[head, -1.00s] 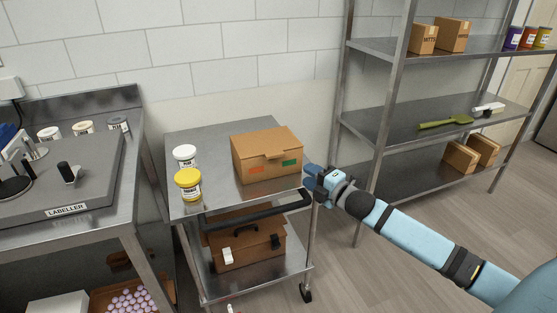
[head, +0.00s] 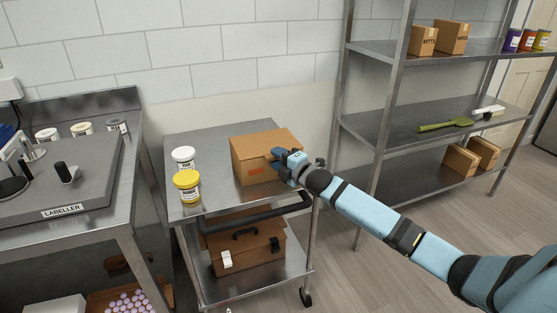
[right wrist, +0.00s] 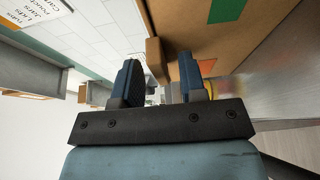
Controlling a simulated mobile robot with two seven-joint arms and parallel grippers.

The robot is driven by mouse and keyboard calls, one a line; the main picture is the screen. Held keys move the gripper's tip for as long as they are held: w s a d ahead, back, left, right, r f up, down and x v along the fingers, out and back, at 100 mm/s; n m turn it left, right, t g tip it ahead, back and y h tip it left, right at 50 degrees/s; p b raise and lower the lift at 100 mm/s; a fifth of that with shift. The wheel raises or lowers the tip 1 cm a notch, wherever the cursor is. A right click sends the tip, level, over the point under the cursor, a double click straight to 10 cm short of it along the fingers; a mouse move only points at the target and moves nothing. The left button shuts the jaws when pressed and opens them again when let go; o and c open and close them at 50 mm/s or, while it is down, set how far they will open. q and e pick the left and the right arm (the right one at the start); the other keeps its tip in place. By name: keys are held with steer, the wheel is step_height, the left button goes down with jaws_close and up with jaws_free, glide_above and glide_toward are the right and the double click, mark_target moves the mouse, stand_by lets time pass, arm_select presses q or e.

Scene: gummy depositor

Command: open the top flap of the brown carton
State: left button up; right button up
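The brown carton (head: 252,150) stands on the upper shelf of the steel cart, and its top flap (head: 262,139) lies closed. In the head view my right gripper (head: 279,161) is at the carton's front face and hides part of it, including the front tab. In the right wrist view the gripper's two fingers (right wrist: 160,78) are apart. The flap's tab (right wrist: 156,60) sticks out from the carton (right wrist: 215,45) just beyond the fingertips, roughly between them in the picture. I cannot tell whether they touch it. My left gripper is not in view.
A white-lidded jar (head: 183,158) and a yellow jar (head: 187,185) stand left of the carton. The cart's black handle (head: 262,212) runs below my right gripper. A steel rack (head: 385,130) stands to the right, and a labeller bench (head: 70,185) to the left.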

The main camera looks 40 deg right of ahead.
jaws_close()
